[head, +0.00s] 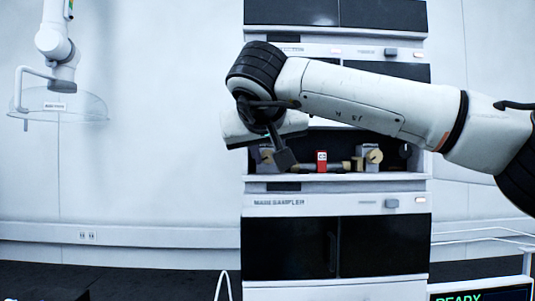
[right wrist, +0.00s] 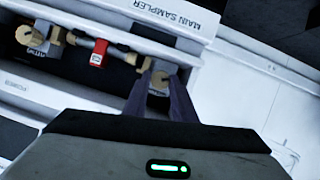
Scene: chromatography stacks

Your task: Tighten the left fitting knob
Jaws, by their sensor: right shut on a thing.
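The left fitting knob (head: 265,153) is a small tan knob at the left end of the open bay in the instrument stack, partly hidden behind my right gripper. My right gripper (head: 284,158) reaches down in front of it. In the right wrist view, which is turned nearly upside down, the dark fingers (right wrist: 152,92) close at this knob (right wrist: 160,77), shut on it. The fingers hide part of it, and its turn angle cannot be read. My left gripper is in neither view.
A second tan knob (head: 374,156) sits at the bay's right end. The sampler's label panel (head: 340,203) is just below the bay. A clear hood (head: 75,106) hangs at the far left.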

